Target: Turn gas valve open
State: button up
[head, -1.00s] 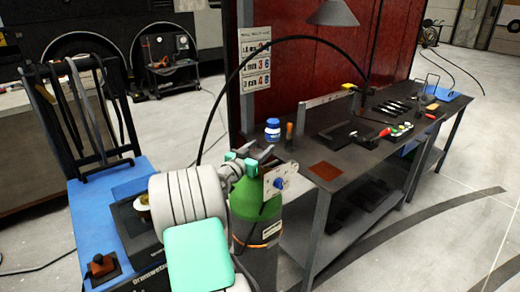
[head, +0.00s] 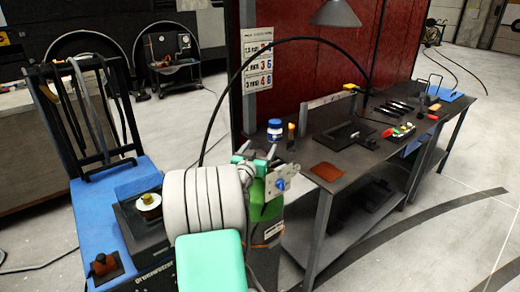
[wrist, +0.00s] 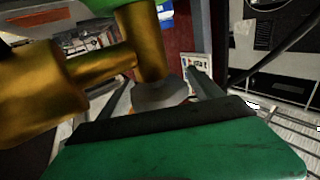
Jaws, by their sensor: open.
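The green gas cylinder (head: 258,196) stands at the left end of the workbench, partly hidden behind my arm. My gripper (head: 257,157) is at the cylinder's top, its fingers apart. In the wrist view, a brass valve (wrist: 142,45) fills the upper left, with a thick brass side part (wrist: 40,95) close to the camera. A pale grey rounded piece (wrist: 160,96) at the end of the brass stem appears between my open fingers. I cannot tell whether either finger touches it. The valve is hidden in the head view.
The dark workbench (head: 330,150) lies just right of the cylinder, with a blue-lidded jar (head: 274,130), a brown pad (head: 327,172) and tools. A blue cart (head: 90,215) stands left. A black hose (head: 215,110) arches behind my gripper. Open floor lies at right.

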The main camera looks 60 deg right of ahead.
jog(key=s+a+b, duration=0.1)
jog(key=a, duration=0.6)
jog(key=shift+a+b, duration=0.4)
jog(key=shift+r, duration=0.1)
